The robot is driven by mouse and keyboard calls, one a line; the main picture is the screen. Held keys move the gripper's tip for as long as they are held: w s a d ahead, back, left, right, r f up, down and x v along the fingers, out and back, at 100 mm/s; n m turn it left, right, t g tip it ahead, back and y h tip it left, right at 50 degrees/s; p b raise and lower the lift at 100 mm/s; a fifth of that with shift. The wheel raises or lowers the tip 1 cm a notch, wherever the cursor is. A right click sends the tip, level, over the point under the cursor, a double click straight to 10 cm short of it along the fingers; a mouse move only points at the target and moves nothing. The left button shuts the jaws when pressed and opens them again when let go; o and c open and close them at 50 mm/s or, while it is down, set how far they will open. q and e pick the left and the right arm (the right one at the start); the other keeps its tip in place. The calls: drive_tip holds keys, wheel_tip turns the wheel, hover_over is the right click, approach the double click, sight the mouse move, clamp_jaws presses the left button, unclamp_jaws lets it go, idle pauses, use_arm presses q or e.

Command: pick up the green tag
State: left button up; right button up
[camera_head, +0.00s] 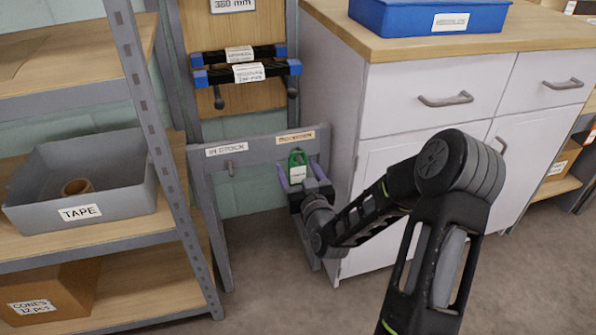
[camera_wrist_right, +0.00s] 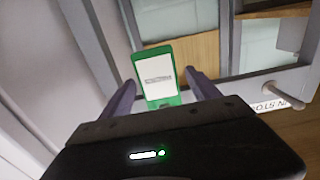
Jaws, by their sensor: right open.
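The green tag (camera_head: 298,166) hangs on the right part of the grey rail, below the wooden label. In the right wrist view the green tag (camera_wrist_right: 158,76) shows its white printed label, and it lies between the two purple fingers. My right gripper (camera_head: 297,180) is at the tag, with a finger on either side. In the right wrist view my right gripper (camera_wrist_right: 158,90) is open, with gaps between the fingers and the tag. Whether a finger touches the tag I cannot tell. My left gripper is not in view.
The grey rail frame (camera_head: 255,157) has an IN STOCK label (camera_head: 227,148) and an empty peg (camera_head: 230,168) at left. A white cabinet (camera_head: 345,110) stands close on the right of my gripper. A shelf with a grey TAPE bin (camera_head: 125,208) stands at left.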

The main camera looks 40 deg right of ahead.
drive_tip(key=shift+c, duration=0.2)
drive_tip(key=c, duration=1.4)
